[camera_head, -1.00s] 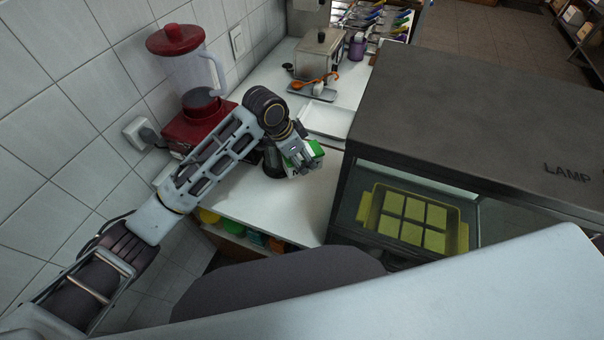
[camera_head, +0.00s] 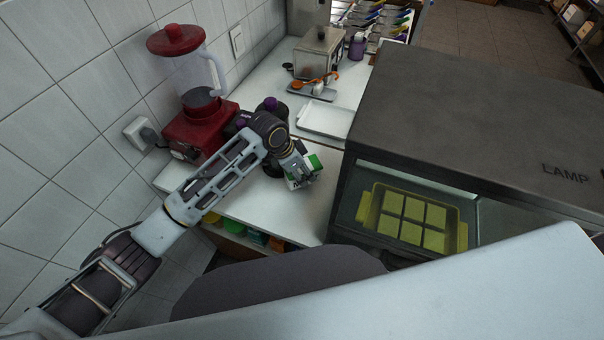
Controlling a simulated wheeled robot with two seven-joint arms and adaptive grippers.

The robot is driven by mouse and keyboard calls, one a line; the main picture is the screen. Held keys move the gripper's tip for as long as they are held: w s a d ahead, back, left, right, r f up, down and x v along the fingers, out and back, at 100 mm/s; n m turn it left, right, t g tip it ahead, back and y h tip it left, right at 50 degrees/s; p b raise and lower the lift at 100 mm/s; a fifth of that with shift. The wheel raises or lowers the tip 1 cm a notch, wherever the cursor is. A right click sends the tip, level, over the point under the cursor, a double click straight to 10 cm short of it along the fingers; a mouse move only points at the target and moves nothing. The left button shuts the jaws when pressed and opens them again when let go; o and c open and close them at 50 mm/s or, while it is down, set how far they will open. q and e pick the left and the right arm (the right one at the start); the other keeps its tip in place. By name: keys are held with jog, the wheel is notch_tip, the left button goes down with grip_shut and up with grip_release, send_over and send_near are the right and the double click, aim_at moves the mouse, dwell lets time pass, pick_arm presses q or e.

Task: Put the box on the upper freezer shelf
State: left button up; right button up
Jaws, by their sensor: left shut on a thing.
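A small green and white box (camera_head: 315,161) shows at the end of my left arm, above the white counter. My left gripper (camera_head: 301,174) is shut on the box and hides part of it. My right gripper is not in view. No freezer shelf can be made out in this view.
A red blender (camera_head: 199,125) stands by the tiled wall, left of my arm. A white tray (camera_head: 325,121) and a metal container (camera_head: 319,55) stand farther back on the counter (camera_head: 262,205). A dark lamp cabinet (camera_head: 470,110) with a yellow tray (camera_head: 367,207) inside rises at the right.

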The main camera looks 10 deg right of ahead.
pick_arm(q)
jog(key=shift+f, duration=1.05)
jog(key=shift+f, duration=0.1)
jog(key=o, duration=1)
jog(key=shift+c, duration=0.2)
jog(key=shift+v, duration=6.1)
jog(key=shift+d, duration=0.15)
